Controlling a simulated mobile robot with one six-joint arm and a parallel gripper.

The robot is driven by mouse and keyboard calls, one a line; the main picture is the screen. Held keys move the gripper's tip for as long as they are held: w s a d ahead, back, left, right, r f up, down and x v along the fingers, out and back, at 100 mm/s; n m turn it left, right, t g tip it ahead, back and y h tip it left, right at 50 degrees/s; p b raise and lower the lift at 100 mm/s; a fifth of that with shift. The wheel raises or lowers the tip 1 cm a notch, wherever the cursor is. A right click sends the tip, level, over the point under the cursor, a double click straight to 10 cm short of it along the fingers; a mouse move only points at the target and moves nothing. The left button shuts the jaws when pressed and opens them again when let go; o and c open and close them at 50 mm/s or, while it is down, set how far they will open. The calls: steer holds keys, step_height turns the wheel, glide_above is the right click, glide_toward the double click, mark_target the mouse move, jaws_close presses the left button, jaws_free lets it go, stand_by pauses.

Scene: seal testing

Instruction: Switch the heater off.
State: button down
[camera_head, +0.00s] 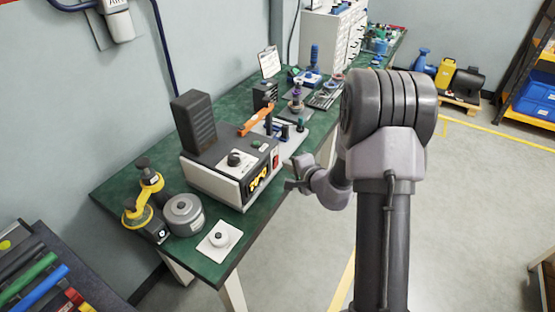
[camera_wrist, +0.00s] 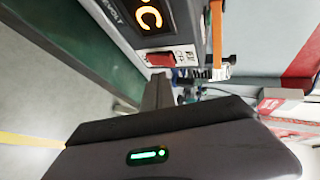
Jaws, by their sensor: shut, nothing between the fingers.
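The heater (camera_head: 215,180) is a white and dark box with a black ribbed block at its back, standing on the green bench. Its front has a display with glowing orange characters (camera_head: 257,184), which also shows large in the wrist view (camera_wrist: 150,17). A red rocker switch (camera_head: 276,158) sits to the right of the display; it also shows in the wrist view (camera_wrist: 159,60). Which side of the switch is pressed is too small to tell. My gripper (camera_head: 290,180) is shut and empty in front of the panel, close to the switch. In the wrist view its fingers (camera_wrist: 158,92) point toward the switch; contact cannot be told.
A grey round pot (camera_head: 184,214), a yellow and black device (camera_head: 146,195) and a white plate with a knob (camera_head: 219,240) stand left of and before the heater. An orange lever (camera_head: 262,119) stands behind it.

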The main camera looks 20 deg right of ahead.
stand_by(0.8)
steer(key=shift+w+a+b, duration=0.3)
steer(key=shift+w+b, duration=0.05)
steer(key=shift+w+a, duration=0.15)
steer(key=shift+w, duration=0.1)
stand_by(0.5)
steer(key=shift+s+d+b, duration=0.45)
steer(key=shift+s+b, duration=0.15)
steer(key=s+d, duration=0.1)
steer(key=s+d+b, duration=0.2)
steer(key=s, duration=0.1)
steer(key=shift+f, duration=0.3)
stand_by(0.5)
